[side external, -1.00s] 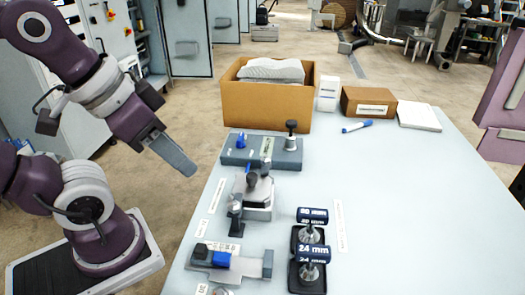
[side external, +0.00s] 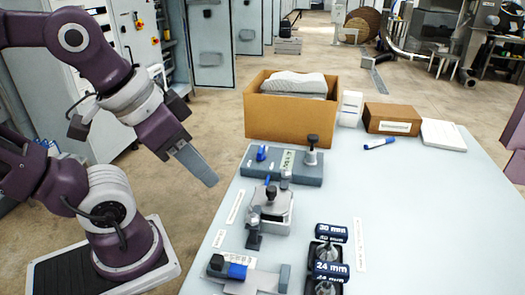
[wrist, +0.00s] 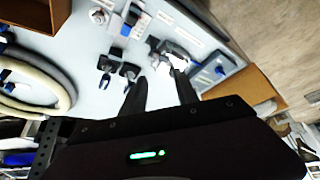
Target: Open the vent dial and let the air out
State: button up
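My gripper (side external: 208,174) hangs left of the table edge, above and apart from the fixtures. In the wrist view its two fingers (wrist: 160,95) stand apart with nothing between them. I cannot tell for certain which knob is the vent dial. A grey block (side external: 305,172) at the back of the row carries a blue lever (side external: 262,153) and an upright black knob (side external: 312,141). A metal fixture (side external: 280,218) with black knobs (side external: 254,218) stands in the middle. A front fixture (side external: 265,284) carries a blue block (side external: 237,271) and is cut off by the frame.
Two dark rollers marked 30 mm (side external: 331,233) and 24 mm (side external: 331,271) stand right of the fixtures. An open cardboard box (side external: 290,120) stands behind the grey block. A blue marker (side external: 380,143) lies farther right. The table's right part (side external: 430,220) is clear.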

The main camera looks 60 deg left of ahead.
jog(key=shift+c, duration=0.2)
jog(key=n+g, duration=0.6)
jog(key=n, duration=0.3)
send_over(261, 148)
notch_tip(261, 148, down, 9)
jog(key=shift+s+d+f, duration=0.1)
jog(key=shift+d, duration=0.05)
notch_tip(261, 148, down, 7)
grip_shut()
